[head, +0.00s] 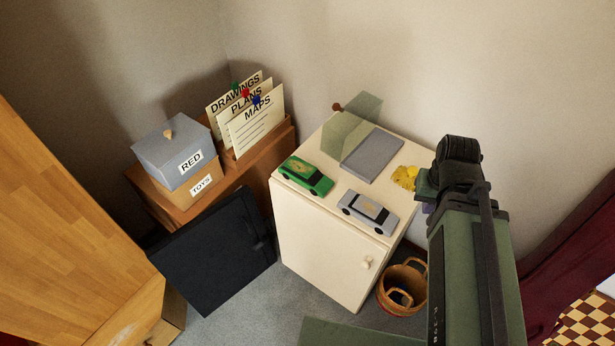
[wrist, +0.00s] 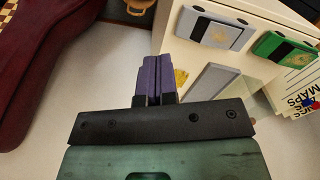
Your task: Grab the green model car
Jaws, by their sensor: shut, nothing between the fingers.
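The green model car (head: 306,175) sits on top of the cream cabinet, near its left front edge. It also shows at the upper right of the wrist view (wrist: 283,46). A grey model car (head: 368,212) stands beside it to the right, and it shows in the wrist view (wrist: 215,31) too. My gripper (wrist: 157,80) has its two purple fingers closed together with nothing between them. It is to the right of the cabinet top, apart from both cars. In the head view my arm mostly hides the gripper.
The cream cabinet (head: 318,238) also bears a grey flat slab (head: 372,155), a translucent green panel (head: 350,128) and a yellow object (head: 404,177). A wicker basket (head: 403,288) stands on the floor. Left are the RED box (head: 173,150) and upright cards (head: 256,122).

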